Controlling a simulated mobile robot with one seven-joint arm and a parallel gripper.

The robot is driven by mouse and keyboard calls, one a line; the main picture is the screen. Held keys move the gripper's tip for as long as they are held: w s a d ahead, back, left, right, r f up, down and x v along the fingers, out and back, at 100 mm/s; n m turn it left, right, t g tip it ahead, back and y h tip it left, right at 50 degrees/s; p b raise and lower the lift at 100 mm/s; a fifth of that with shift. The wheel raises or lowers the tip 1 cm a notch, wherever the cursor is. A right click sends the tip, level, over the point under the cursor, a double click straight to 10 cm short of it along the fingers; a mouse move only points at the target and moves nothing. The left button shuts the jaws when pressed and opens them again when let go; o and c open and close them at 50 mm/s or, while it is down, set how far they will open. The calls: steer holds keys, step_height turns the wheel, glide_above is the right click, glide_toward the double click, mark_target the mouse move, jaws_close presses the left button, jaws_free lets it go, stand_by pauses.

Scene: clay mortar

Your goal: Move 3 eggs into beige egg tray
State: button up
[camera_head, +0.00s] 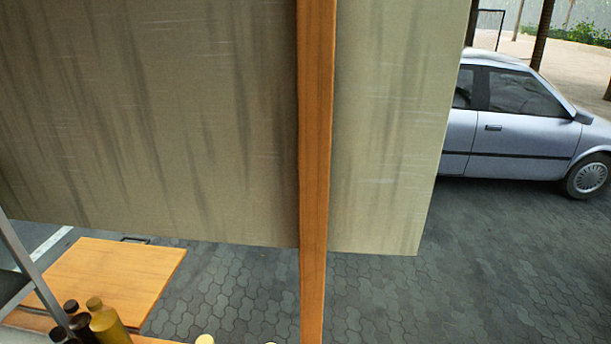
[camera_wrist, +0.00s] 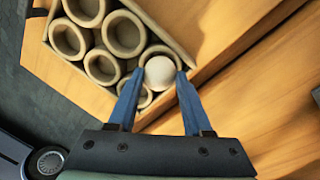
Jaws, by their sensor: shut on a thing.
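In the wrist view, my gripper (camera_wrist: 158,76) is shut on a white egg (camera_wrist: 160,72), with one blue finger on each side. The beige tray (camera_wrist: 125,35) is a square-walled holder of several round, thick-rimmed cups and fills the upper left. The egg is over the corner of the tray nearest my gripper. I cannot tell whether it sits inside a cup or just above one. The cups whose insides show look empty. My gripper is not in the head view. A small pale round thing (camera_head: 205,340) is cut off at its bottom edge.
Wooden boards (camera_wrist: 265,95) lie around the tray. In the head view, a large grey panel (camera_head: 150,120) and an orange wooden post (camera_head: 317,150) block much of the sight. Dark and olive bottles (camera_head: 107,322) stand at the lower left. A silver car (camera_head: 515,125) is parked beyond.

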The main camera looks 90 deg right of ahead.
steer(key=shift+f+b, duration=0.35)
steer(key=shift+f, duration=0.2)
steer(key=o, duration=0.9)
steer(key=shift+c, duration=0.2)
